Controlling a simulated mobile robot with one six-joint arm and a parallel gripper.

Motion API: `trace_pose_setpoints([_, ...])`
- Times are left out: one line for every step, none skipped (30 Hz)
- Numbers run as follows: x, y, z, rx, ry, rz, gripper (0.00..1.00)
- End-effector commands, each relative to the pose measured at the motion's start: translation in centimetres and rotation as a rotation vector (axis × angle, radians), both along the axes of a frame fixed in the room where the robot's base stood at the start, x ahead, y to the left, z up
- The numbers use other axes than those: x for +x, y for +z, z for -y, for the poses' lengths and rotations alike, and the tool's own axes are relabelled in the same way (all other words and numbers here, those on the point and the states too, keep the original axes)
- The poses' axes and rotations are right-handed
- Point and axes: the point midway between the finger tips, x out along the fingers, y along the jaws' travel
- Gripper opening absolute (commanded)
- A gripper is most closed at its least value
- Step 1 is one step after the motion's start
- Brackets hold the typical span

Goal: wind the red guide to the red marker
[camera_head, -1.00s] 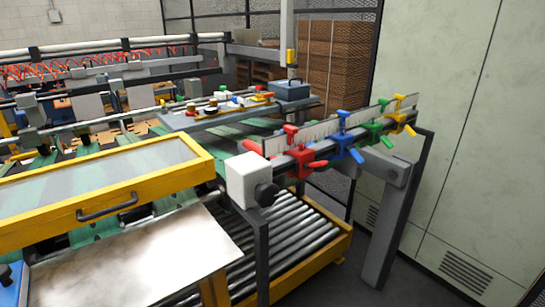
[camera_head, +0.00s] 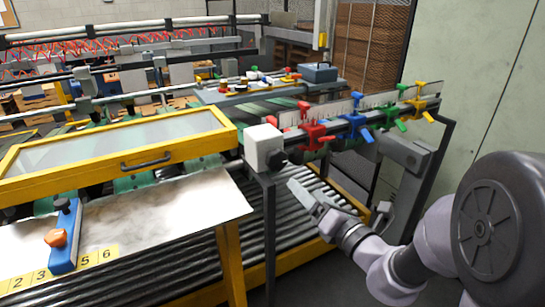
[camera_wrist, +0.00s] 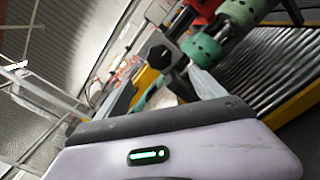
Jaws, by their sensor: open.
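The red guide (camera_head: 314,134) sits on the rail close to its white end block (camera_head: 263,148), with a red knob above and red handles. A small red piece (camera_head: 272,121) shows at the left end of the pale scale strip (camera_head: 335,112); I cannot tell whether it is the red marker. My gripper (camera_head: 308,193) is open and empty, below and in front of the red guide, apart from it, above the rollers. In the wrist view a red part (camera_wrist: 202,10) shows at the top, beside a dark hexagonal knob (camera_wrist: 158,56).
A blue guide (camera_head: 356,127), a green guide (camera_head: 394,112) and a yellow guide (camera_head: 420,103) share the rail. A grey post (camera_head: 420,180) stands under it. The roller conveyor (camera_head: 190,262) lies below. A yellow-framed cover (camera_head: 120,160) is at left; a pale cabinet is at right.

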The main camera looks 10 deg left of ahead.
Motion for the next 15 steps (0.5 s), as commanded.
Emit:
trace_pose_setpoints([0.8,-0.1,-0.8,-0.001,0.005,0.002,0.79])
trace_pose_setpoints([1.5,-0.1,-1.3,-0.001,0.007,0.002,0.79])
trace_pose_setpoints([2.5,-0.1,-2.0,-0.004,0.008,0.004,0.79])
trace_pose_setpoints([3.2,-0.2,-2.5,-0.003,0.007,0.003,0.79])
trace_pose_setpoints([4.0,-0.2,-3.1,-0.003,0.008,0.003,0.79])
trace_pose_setpoints([5.0,-0.2,-3.7,-0.003,0.009,0.004,0.79])
trace_pose_setpoints([5.8,-0.2,-4.2,-0.004,0.007,0.003,0.79])
trace_pose_setpoints([6.5,-0.2,-4.8,-0.004,0.008,0.004,0.79])
trace_pose_setpoints([7.4,-0.2,-5.4,-0.004,0.008,0.004,0.79])
trace_pose_setpoints([8.1,-0.2,-5.8,-0.005,0.007,0.004,0.79])
trace_pose_setpoints([8.7,-0.1,-6.3,-0.004,0.007,0.003,0.79])
trace_pose_setpoints([9.5,-0.2,-6.8,-0.005,0.007,0.004,0.79])
trace_pose_setpoints([10.1,-0.1,-7.1,-0.005,0.006,0.003,0.79])
trace_pose_setpoints([10.6,-0.1,-7.5,-0.005,0.007,0.004,0.79])
trace_pose_setpoints([11.2,-0.1,-7.9,-0.005,0.008,0.003,0.79])
